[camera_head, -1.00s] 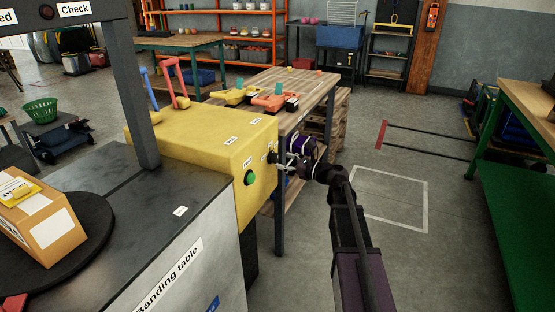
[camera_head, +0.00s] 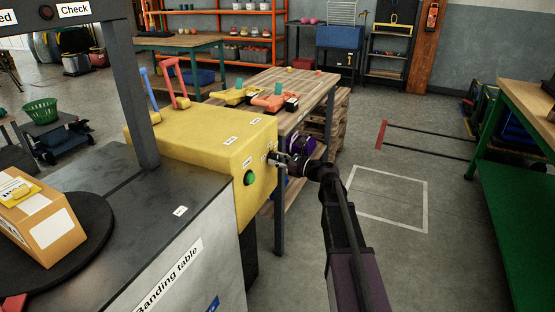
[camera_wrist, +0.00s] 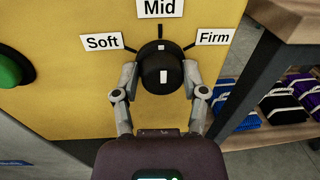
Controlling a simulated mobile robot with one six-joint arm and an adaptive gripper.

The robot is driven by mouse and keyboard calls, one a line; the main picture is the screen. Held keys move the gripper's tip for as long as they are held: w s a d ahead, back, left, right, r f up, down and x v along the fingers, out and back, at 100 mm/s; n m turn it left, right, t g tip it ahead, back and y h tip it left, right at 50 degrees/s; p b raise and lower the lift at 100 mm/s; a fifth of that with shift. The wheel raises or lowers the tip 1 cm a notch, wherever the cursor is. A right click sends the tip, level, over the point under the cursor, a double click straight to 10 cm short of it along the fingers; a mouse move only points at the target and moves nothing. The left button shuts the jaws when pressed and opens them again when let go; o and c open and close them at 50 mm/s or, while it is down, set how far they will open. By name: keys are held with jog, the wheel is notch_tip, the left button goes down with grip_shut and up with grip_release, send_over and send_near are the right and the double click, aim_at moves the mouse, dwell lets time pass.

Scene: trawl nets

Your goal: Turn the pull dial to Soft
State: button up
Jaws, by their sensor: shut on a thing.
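The pull dial (camera_wrist: 160,66) is a round black knob with white marks on the yellow machine face. Its white marks line up roughly straight up, towards the Mid label (camera_wrist: 159,8). The Soft label (camera_wrist: 102,41) is to its left and the Firm label (camera_wrist: 214,37) to its right. My gripper (camera_wrist: 160,77) has one finger on each side of the dial and is shut on it. In the head view my gripper (camera_head: 285,159) is at the right-hand face of the yellow machine (camera_head: 205,150), where the dial is mostly hidden.
A green button (camera_head: 250,178) is on the same face, left of the dial. A wooden workbench (camera_head: 290,88) stands behind, with a lower shelf of dark folded bundles (camera_wrist: 295,98) close to the right of my gripper. Open floor (camera_head: 390,200) lies to the right.

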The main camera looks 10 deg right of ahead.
jog(key=shift+w+d, duration=0.1)
jog(key=shift+d, duration=0.05)
jog(key=shift+c, duration=0.3)
jog(key=shift+a, duration=0.2)
jog(key=shift+n, duration=0.5)
jog(key=n+b, duration=0.1)
jog(key=n, duration=0.4)
jog(key=shift+a+y, duration=0.1)
jog(key=shift+y, duration=0.2)
jog(key=shift+o, duration=0.2)
jog(key=n, duration=0.6)
jog(key=shift+w+y, duration=0.1)
jog(key=shift+y, duration=0.3)
jog(key=shift+n, duration=0.3)
